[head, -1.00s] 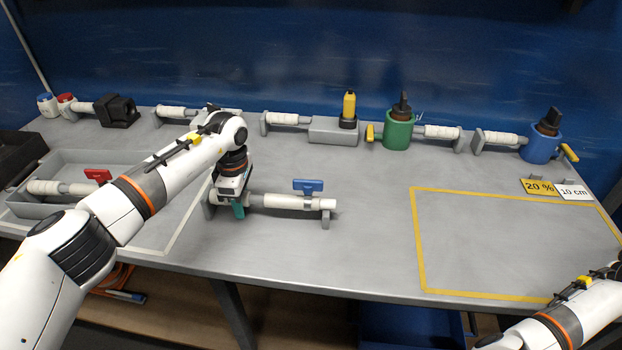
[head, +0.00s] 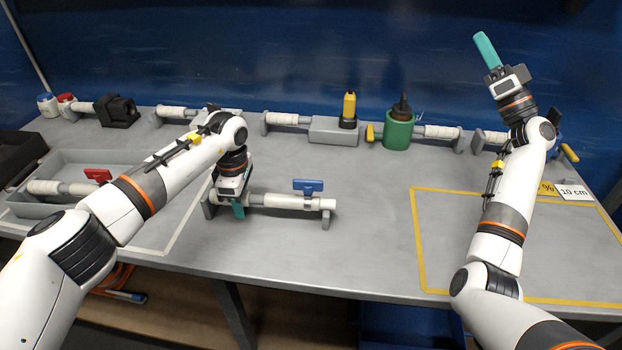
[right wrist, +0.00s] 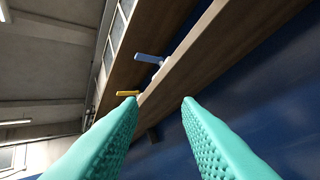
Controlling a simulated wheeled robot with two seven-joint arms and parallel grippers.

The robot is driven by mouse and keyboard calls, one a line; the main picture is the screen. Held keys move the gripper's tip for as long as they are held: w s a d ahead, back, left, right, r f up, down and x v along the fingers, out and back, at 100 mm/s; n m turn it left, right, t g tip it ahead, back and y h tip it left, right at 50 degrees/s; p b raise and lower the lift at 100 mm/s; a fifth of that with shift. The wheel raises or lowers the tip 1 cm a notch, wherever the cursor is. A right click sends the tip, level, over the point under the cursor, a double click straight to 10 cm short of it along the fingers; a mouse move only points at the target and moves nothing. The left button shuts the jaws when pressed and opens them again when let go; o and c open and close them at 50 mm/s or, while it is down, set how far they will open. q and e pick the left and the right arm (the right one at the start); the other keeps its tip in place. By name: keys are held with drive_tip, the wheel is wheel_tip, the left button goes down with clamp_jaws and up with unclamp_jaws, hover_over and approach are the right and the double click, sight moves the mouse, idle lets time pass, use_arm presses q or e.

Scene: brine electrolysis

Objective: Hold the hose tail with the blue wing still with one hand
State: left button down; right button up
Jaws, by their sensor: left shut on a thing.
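The hose tail with the blue wing (head: 290,202) is a white tube lying level on a small grey stand on the table. Its blue wing (head: 308,185) sticks up near its right end. My left gripper (head: 239,206) points down and is shut on the left part of this hose tail; its fingers hide some of it. My right gripper (head: 485,50) is raised high at the right, pointing up, far from the hose tail. In the right wrist view its two teal fingers (right wrist: 160,101) are apart with nothing between them.
A grey tray (head: 50,207) with a red-winged hose tail (head: 72,188) is at the left. A green cup (head: 398,132), a yellow-topped piece (head: 349,108) and several white tubes stand along the back. A yellow-outlined area (head: 418,250) at the right is bare under my right arm.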

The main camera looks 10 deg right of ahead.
drive_tip(key=w+a+r+n+g+y, duration=0.1)
drive_tip(key=a+r+n+g+y, duration=0.1)
drive_tip(key=a+n+g+y, duration=0.45)
drive_tip(key=w+a+r+n+g+y, duration=0.2)
drive_tip(key=a+n+g, duration=0.1)
drive_tip(key=a, duration=0.7)
drive_tip(key=n+g+h, duration=0.7)
drive_tip(key=g+h, duration=0.8)
drive_tip(key=h, duration=0.3)
hover_over(308, 180)
wheel_tip(308, 180, down, 16)
drive_tip(key=shift+t, duration=0.25)
wheel_tip(308, 180, down, 11)
clamp_jaws()
